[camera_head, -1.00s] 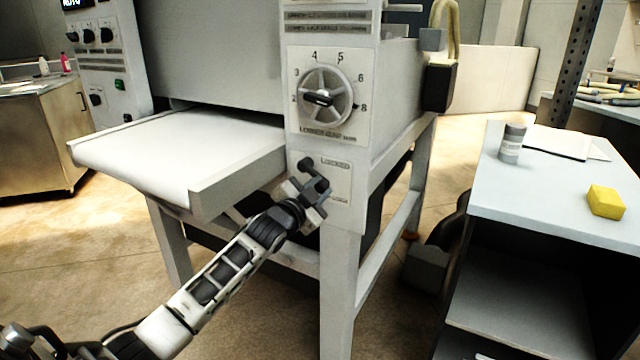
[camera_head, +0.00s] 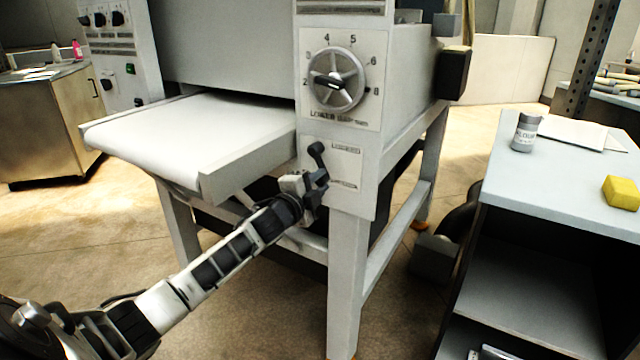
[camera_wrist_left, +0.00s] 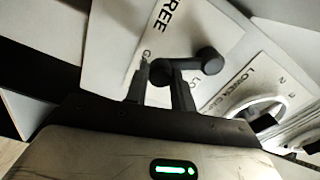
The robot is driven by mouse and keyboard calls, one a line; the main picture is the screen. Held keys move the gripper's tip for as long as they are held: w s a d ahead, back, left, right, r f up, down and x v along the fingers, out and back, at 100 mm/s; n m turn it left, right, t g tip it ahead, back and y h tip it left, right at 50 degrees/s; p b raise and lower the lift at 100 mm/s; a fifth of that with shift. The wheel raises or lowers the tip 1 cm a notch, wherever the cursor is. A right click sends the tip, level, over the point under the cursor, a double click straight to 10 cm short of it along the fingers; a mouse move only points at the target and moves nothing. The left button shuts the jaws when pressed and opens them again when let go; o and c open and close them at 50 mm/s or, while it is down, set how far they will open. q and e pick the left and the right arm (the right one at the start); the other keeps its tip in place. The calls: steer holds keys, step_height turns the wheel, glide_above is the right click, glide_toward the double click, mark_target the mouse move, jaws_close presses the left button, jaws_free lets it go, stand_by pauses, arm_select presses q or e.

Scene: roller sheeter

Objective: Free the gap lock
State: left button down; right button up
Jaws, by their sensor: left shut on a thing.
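The gap lock is a dark lever (camera_head: 317,152) with a round knob, on a pale plate (camera_head: 346,168) below the dial on the machine's front post. My left gripper (camera_head: 318,179) is at the lever's lower part and hides some of it. In the left wrist view the fingers (camera_wrist_left: 161,70) are shut on one end of the lever (camera_wrist_left: 190,64). The lever's other rounded end stands free to the right. The word FREE shows on the plate in that view; another label is partly hidden by the lever.
A numbered dial (camera_head: 337,81) sits above the lock. The white feed table (camera_head: 215,125) juts out left of it, above my left arm. A side table (camera_head: 500,185) at the right carries a grey canister (camera_head: 525,133) and a yellow block (camera_head: 621,192). Floor shows between.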

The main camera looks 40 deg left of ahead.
arm_select(q)
steer(key=shift+f, duration=0.1)
stand_by(0.3)
steer(key=c, duration=1.2)
jaws_free()
steer(key=shift+s, duration=0.1)
steer(key=s, duration=1)
steer(key=s+d, duration=0.1)
steer(key=s, duration=0.4)
steer(key=shift+s+d, duration=0.1)
steer(key=shift+s, duration=0.25)
steer(key=s+d+f+n+g+h+p, duration=0.15)
steer(key=s+d+f+n+g, duration=0.4)
steer(key=d+f, duration=0.7)
steer(key=s+d+f+n+h, duration=0.1)
steer(key=s+d+n, duration=0.1)
steer(key=d, duration=0.3)
steer(key=s+d+f+n+g+h, duration=0.1)
steer(key=s+d+n, duration=0.1)
steer(key=s+d, duration=0.3)
steer(key=s+d+f+n+h, duration=0.1)
steer(key=s+d+f+n, duration=0.1)
steer(key=d, duration=0.3)
steer(key=shift+s+n+g+p, duration=0.3)
steer(key=shift+s+n+g, duration=0.05)
steer(key=shift+s, duration=0.45)
